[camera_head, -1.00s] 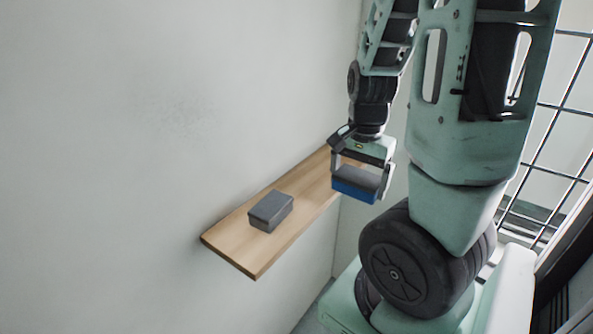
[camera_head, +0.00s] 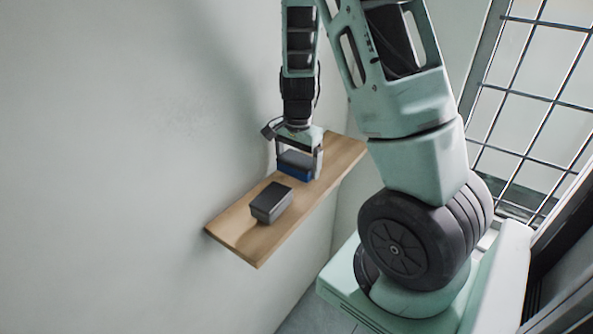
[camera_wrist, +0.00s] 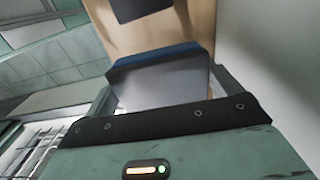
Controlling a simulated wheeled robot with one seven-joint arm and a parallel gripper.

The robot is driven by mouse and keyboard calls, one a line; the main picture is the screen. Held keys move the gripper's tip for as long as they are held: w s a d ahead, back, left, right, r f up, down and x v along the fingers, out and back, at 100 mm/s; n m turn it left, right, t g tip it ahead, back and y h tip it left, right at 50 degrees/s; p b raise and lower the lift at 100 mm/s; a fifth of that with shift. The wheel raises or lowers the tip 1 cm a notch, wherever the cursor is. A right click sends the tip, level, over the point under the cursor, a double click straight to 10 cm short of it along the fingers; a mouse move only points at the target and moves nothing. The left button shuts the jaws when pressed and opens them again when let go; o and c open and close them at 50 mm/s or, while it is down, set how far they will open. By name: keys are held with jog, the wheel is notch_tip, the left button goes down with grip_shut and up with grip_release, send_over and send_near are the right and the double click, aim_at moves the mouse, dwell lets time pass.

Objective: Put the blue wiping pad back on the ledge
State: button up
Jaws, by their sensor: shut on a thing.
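The blue wiping pad (camera_head: 295,172) has a grey upper block and a blue underside. My gripper (camera_head: 299,160) is shut on it from above, one finger on each side. The pad is over the wooden ledge (camera_head: 238,238), beyond the grey box in the head view. I cannot tell whether its underside touches the wood. In the wrist view the pad (camera_wrist: 160,80) fills the space between the fingers, with its blue edge towards the ledge (camera_wrist: 185,30).
A dark grey box (camera_head: 271,202) lies on the near part of the ledge, close to the pad. A pale wall (camera_head: 120,150) runs along the ledge's left side. A barred window (camera_head: 540,90) is at the right. The ledge's far right end is clear.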

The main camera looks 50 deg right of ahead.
aim_at(297, 172)
notch_tip(297, 172, down, 3)
jog(key=shift+s+r, duration=0.1)
jog(key=shift+w+f+p, duration=0.25)
jog(key=shift+f+p, duration=0.1)
jog(key=shift+p, duration=0.15)
jog(key=shift+f, duration=0.1)
jog(key=shift+f, duration=0.15)
jog(key=o, duration=0.7)
jog(key=shift+c, duration=0.2)
notch_tip(297, 172, up, 12)
jog(key=shift+r, duration=0.2)
